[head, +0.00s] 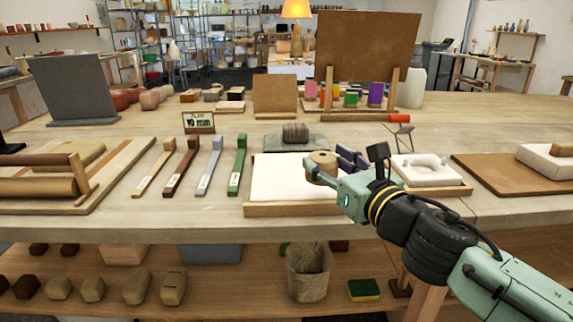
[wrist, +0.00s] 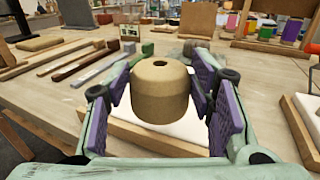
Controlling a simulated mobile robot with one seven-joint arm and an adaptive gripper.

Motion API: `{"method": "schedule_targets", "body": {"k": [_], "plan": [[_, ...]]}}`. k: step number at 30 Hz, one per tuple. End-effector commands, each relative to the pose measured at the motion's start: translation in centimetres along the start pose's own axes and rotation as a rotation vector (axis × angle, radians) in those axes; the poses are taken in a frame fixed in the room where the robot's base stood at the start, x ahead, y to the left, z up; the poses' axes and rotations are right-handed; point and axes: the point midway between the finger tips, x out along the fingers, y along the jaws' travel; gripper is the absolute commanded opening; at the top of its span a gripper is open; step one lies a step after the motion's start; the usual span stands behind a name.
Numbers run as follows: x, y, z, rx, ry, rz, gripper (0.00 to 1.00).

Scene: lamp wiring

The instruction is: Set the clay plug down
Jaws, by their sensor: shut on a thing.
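The clay plug (wrist: 160,92) is a tan cylinder with a rounded top edge and a small hole in its top. My gripper (wrist: 162,100) is shut on it, with a purple pad on each side. In the head view the plug (head: 322,163) is upright at the right part of a white slab in a wooden tray (head: 290,209), beside my gripper (head: 340,165). The white surface also shows behind and below the plug in the wrist view (wrist: 205,133). The plug's underside is hidden, so I cannot tell whether it touches the slab.
Several colored bars, one green (head: 238,164), lie left of the tray. A grey block (head: 295,132) sits behind it. A second tray with a white mold (head: 428,170) stands close on the right. A small sign (head: 198,122) stands behind the bars. Bare tabletop lies in front.

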Motion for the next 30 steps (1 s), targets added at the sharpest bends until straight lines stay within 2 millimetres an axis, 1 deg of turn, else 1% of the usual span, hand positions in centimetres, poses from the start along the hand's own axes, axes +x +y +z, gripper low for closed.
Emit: {"method": "schedule_targets", "body": {"k": [1, 6, 9, 13, 15, 19, 21, 25, 30], "plan": [[1.3, 0.7, 0.1, 0.004, -0.003, 0.009, 0.12], [5.0, 2.1, -0.3, 0.004, -0.002, 0.008, 0.12], [7.1, 2.9, -0.6, 0.004, -0.001, 0.006, 0.12], [9.3, 3.6, -0.8, 0.004, 0.0, 0.004, 0.12], [10.0, 3.8, -0.9, 0.001, -0.001, 0.001, 0.12], [10.7, 4.1, -1.0, 0.0, -0.001, 0.001, 0.12], [11.4, 4.3, -1.1, 0.003, 0.0, 0.001, 0.12], [11.2, 4.2, -3.1, 0.007, 0.0, 0.0, 0.12], [11.2, 4.2, -4.5, 0.003, 0.0, -0.001, 0.12]]}}
